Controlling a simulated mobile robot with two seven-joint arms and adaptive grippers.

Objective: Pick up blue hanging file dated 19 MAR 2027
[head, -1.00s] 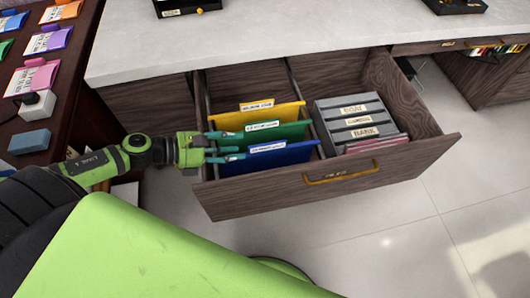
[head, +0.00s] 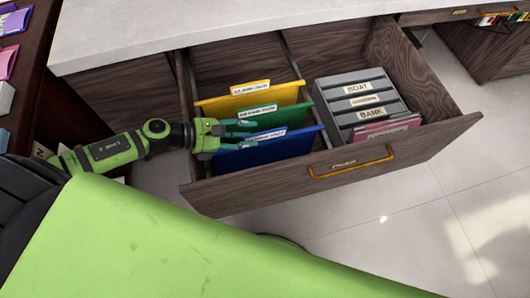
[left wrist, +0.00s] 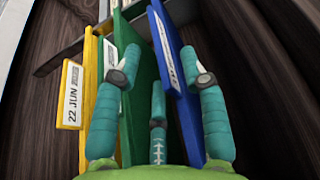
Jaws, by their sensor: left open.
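The blue hanging file (head: 268,150) hangs nearest the drawer front, behind it a green file (head: 270,119) and a yellow file (head: 237,101). Its white label is too blurred to read in the head view. My left gripper (head: 243,134) is open at the left ends of the files, with its fingers reaching in around the green and blue files. In the left wrist view the blue file (left wrist: 172,75) passes between the spread fingers, close to the right finger. The green file (left wrist: 137,90) is beside it, and the yellow file (left wrist: 87,70) shows a label reading 22 JUN. My right gripper is out of view.
The open wooden drawer (head: 330,181) has a gold handle (head: 350,166) on its front. Grey box files (head: 361,88) labelled BOAT and BANK, plus pink folders (head: 387,130), fill its right part. The pale desktop (head: 180,30) lies behind it.

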